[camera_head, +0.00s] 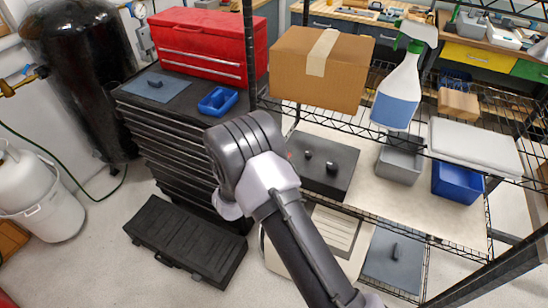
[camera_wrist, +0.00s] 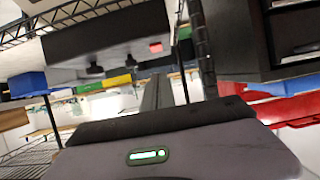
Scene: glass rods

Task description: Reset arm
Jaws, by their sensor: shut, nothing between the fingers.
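In the head view my grey and black arm (camera_head: 300,245) rises from the bottom centre to a bent joint in front of the shelf's left end. The end of the arm is hidden there. In the wrist view the dark gripper body with a green light fills the bottom. Above its middle my gripper (camera_wrist: 158,92) shows as a narrow grey shape, shut and empty. No glass rod can be made out in either view.
A wire shelf holds a cardboard box (camera_head: 318,68), spray bottle (camera_head: 398,95), black two-knobbed box (camera_head: 321,166) and blue bin (camera_head: 457,182). A red toolbox (camera_head: 207,45) tops a drawer cabinet at left. A black case (camera_head: 186,240) lies on the floor.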

